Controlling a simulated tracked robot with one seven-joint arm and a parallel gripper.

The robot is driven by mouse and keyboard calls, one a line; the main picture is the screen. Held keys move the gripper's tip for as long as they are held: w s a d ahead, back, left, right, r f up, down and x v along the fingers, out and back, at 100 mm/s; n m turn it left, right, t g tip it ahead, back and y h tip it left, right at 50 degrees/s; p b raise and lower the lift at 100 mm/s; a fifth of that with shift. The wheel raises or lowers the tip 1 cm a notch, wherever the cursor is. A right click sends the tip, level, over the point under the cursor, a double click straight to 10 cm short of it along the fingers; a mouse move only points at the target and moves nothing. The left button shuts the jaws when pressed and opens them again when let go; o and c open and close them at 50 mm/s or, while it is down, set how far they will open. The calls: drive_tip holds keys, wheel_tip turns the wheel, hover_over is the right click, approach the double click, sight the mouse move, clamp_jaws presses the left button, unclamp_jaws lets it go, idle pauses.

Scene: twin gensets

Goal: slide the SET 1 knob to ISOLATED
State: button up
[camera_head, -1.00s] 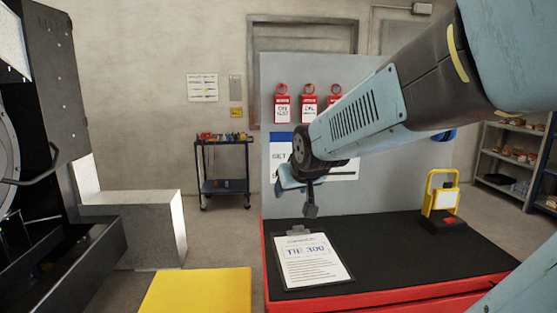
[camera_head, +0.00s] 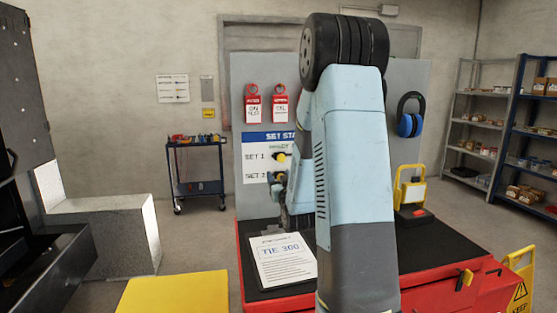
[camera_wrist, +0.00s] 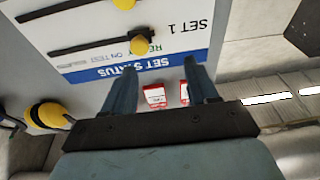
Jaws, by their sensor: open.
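The SET STATUS board (camera_head: 255,165) is on the grey panel, and its right part is hidden behind my arm. The yellow SET 1 knob (camera_head: 281,157) shows beside the SET 1 label. In the wrist view the board is upside down; the SET 1 knob (camera_wrist: 138,23) sits at the label end of its dark slot, near READY. The ISOLATED marking cannot be read. My gripper (camera_wrist: 162,74) is open and empty, its fingers pointing toward the panel, apart from the knob in the picture. In the head view my arm largely hides it.
The yellow SET 2 knob (camera_wrist: 123,4) is on the parallel slot. Red tags (camera_head: 266,105) hang above the board. Below are a black-topped red bench (camera_head: 420,258), a clipboard (camera_head: 283,262) and a yellow lockout frame (camera_head: 410,185). Blue ear defenders (camera_head: 410,115) hang right.

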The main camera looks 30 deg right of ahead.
sight(281, 159)
drive_tip(key=w+d+r, duration=0.1)
drive_tip(key=w+d, duration=0.1)
drive_tip(key=w, duration=0.1)
drive_tip(key=w+d+r+t+h, duration=0.1)
drive_tip(key=w+d, duration=0.1)
drive_tip(key=w, duration=0.2)
drive_tip(key=w+d+r+m+t, duration=0.1)
drive_tip(key=w+d, duration=0.1)
drive_tip(key=w, duration=0.2)
drive_tip(key=shift+d+h, duration=0.25)
drive_tip(key=shift+h, duration=0.05)
idle(0.4)
clamp_jaws()
idle(0.3)
